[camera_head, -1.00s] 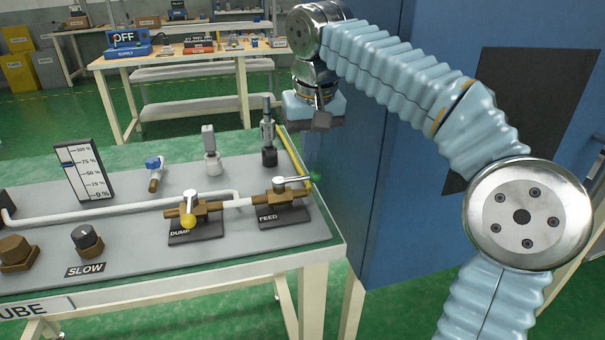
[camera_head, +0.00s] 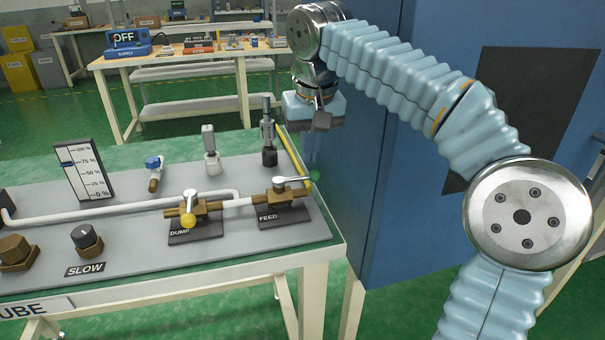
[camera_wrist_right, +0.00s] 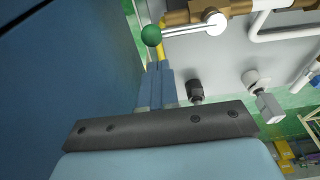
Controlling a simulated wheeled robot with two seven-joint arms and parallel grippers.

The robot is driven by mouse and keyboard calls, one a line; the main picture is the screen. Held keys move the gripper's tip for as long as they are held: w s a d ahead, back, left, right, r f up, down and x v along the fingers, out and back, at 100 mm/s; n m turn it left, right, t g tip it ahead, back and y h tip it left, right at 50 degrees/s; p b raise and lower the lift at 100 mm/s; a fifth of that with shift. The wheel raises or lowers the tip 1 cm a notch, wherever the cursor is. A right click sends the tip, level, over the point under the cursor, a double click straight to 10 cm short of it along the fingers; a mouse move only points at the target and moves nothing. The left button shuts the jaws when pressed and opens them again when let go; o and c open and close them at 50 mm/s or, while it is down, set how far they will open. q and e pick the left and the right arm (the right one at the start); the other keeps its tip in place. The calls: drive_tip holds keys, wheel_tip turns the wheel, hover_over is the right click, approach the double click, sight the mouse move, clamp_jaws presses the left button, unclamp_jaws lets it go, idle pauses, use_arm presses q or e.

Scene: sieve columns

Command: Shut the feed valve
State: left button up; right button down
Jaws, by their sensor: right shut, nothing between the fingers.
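The feed valve (camera_head: 281,193) is a brown fitting on a dark plate marked FEED at the right end of the panel. Its silver handle (camera_head: 294,180) points right, roughly along the pipe. In the wrist view the handle (camera_wrist_right: 185,30) ends in a green ball (camera_wrist_right: 151,36). My right gripper (camera_wrist_right: 160,68) is shut and empty, its fingertips close to the green ball. I cannot tell whether they touch it. In the head view my right gripper's body (camera_head: 312,111) hangs beyond the panel's far right corner; its fingertips are not clear there. My left gripper is not in view.
The dump valve (camera_head: 190,208), with a yellow knob, sits left of the feed valve. Two upright fittings (camera_head: 211,152) (camera_head: 268,140) stand at the panel's back. A yellow bar (camera_head: 292,155) runs along its right edge. A blue cabinet (camera_head: 400,190) stands close on the right.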

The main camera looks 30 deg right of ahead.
sight(318, 173)
drive_tip(key=shift+f+b, duration=1)
drive_tip(key=shift+f, duration=0.7)
drive_tip(key=shift+s+b, duration=0.3)
drive_tip(key=shift+s, duration=0.55)
drive_tip(key=shift+s+a+b, duration=0.1)
drive_tip(key=shift+s+b, duration=0.2)
drive_tip(key=shift+s, duration=0.6)
